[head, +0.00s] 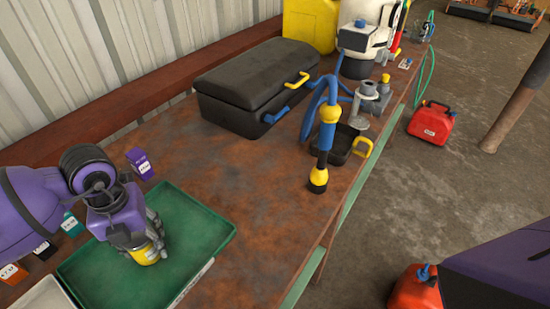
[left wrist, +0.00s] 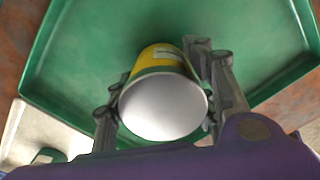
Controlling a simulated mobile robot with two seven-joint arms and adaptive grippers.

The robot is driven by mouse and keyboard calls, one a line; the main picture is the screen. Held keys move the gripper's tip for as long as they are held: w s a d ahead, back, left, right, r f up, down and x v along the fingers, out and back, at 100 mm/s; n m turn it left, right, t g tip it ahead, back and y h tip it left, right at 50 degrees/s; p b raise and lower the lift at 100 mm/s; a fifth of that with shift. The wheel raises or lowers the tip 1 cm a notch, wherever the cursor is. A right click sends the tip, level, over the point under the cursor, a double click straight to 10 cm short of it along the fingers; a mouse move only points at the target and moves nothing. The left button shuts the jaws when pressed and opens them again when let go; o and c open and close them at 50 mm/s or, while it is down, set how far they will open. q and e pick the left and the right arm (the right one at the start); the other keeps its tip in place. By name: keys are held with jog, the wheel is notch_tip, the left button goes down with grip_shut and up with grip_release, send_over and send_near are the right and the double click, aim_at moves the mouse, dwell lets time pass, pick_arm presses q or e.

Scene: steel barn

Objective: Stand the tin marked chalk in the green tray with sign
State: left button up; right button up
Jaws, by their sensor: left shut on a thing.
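A yellow tin (head: 147,256) is held between the fingers of my left gripper (head: 138,241) over the inside of the green tray (head: 206,222). In the left wrist view the tin (left wrist: 163,104) shows a pale round end towards the camera, a green band and a small label too small to read. The fingers of my left gripper (left wrist: 165,92) are shut on its sides. I cannot tell whether its base touches the tray floor. A white sign strip (head: 192,283) runs along the tray's near right edge; its writing is unreadable. My right gripper is out of view.
Small labelled boxes stand near the tray: purple (head: 140,162), teal (head: 72,224), black (head: 45,249) and orange (head: 13,273). A white tray (head: 45,294) lies at lower left. Further back are a black toolbox (head: 255,85) and a blue-yellow pump (head: 326,130). The rusty tabletop between is clear.

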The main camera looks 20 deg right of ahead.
pick_arm(q)
jog(key=o, duration=1.5)
jog(key=shift+f, duration=0.15)
jog(key=shift+c, duration=0.2)
notch_tip(320, 180, up, 12)
jog(key=shift+r, duration=0.2)
